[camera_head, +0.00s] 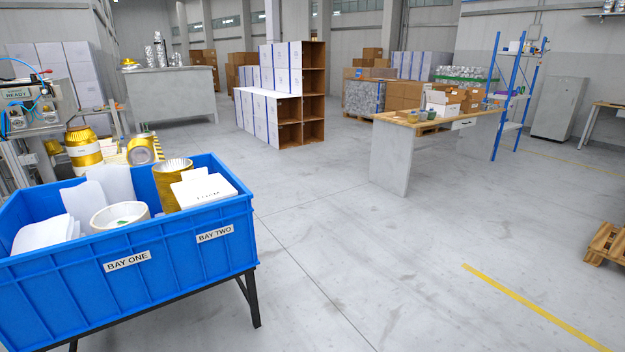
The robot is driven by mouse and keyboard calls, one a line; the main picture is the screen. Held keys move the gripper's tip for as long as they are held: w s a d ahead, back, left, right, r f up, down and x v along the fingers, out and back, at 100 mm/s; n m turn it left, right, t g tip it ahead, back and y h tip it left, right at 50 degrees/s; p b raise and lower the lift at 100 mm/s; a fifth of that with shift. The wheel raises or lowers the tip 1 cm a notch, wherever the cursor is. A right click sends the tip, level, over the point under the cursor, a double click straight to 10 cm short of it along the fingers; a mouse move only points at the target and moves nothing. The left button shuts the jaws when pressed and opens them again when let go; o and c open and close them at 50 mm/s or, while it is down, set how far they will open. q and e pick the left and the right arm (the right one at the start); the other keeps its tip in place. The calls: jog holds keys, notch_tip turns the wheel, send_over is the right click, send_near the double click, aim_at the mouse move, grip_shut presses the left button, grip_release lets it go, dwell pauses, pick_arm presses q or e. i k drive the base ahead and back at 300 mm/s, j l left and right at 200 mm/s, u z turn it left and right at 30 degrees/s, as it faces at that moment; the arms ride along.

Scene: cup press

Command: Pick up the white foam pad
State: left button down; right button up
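Several white pieces stand or lie in the blue bin (125,290). A white slab (45,232) lies tilted at the left of the bin, and upright white sheets (85,205) stand behind it. A white block with dark lettering (208,190) sits at the right, in the part labelled BAY TWO. I cannot tell from this view which of these is the foam pad. A white ring-shaped roll (120,216) and a gold cylinder (172,182) are between them. The bin walls hide the lower parts. Neither of my grippers is in view.
The bin stands on dark legs at the front left. Behind it is a machine with blue hoses and a READY sign (22,95), with gold rolls (84,148) next to it. A workbench (440,117) stands farther back right. The floor right of the bin is clear.

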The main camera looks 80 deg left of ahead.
aim_at(197, 189)
jog(key=u, duration=3.4)
